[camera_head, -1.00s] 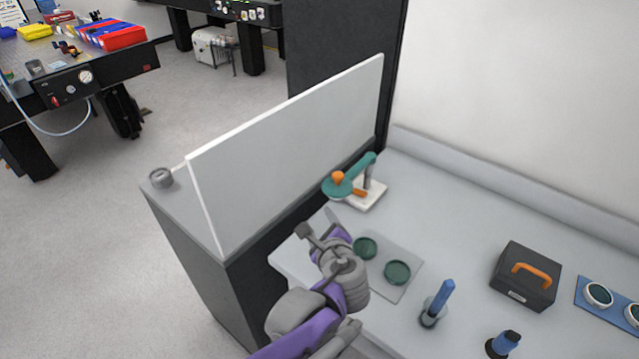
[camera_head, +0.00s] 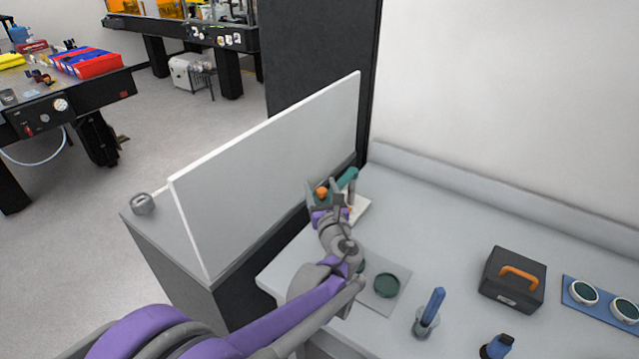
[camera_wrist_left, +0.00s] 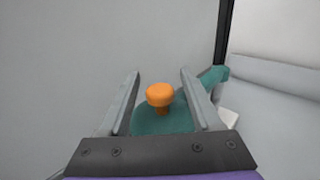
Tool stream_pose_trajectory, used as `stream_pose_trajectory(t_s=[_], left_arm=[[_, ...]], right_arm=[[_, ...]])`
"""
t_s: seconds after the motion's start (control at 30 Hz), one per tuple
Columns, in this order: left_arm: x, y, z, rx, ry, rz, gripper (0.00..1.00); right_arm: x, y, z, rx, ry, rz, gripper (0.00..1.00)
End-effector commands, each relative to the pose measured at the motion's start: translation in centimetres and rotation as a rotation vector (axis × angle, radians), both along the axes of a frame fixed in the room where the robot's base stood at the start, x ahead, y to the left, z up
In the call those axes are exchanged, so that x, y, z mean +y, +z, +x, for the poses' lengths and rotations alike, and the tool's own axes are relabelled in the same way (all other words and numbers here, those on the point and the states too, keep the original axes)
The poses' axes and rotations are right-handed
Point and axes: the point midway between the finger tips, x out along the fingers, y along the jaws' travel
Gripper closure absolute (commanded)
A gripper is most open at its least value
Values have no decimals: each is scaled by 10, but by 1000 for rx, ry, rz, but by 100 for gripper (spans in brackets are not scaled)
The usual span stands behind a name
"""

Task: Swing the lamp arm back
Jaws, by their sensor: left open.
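The lamp arm (camera_head: 347,180) is teal and stands over a white base (camera_head: 361,209) by the foot of the white panel. Its orange knob (camera_head: 321,192) shows on the near end of the arm. My left gripper (camera_head: 322,187) is open at that end. In the left wrist view, the orange knob (camera_wrist_left: 160,96) stands between the two grey fingers (camera_wrist_left: 160,88), with clear gaps on both sides. The teal arm (camera_wrist_left: 165,120) lies below the knob and runs off behind the right finger. My left gripper hides part of the lamp base in the head view. My right gripper is not in view.
A white upright panel (camera_head: 270,170) stands close left of the lamp. A grey mat (camera_head: 378,306) with a dark green disc (camera_head: 386,285), a blue-handled tool in a holder (camera_head: 428,315) and a black case (camera_head: 514,279) are on the bench. Bench surface behind them is clear.

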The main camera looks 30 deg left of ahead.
Motion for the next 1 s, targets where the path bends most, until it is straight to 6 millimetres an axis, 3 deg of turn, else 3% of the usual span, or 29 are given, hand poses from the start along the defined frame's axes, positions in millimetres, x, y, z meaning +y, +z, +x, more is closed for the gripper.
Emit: stream_pose_trajectory(t_s=[0.2,0.47,0.83,1.0], left_arm=[[11,0,12,-1,0,-1,35],[11,0,13,-1,-1,-1,35],[11,0,13,0,-1,-1,100],[11,0,13,-1,-1,-2,100]], right_arm=[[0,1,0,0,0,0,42],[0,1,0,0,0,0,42],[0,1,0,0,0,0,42],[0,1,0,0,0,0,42]])
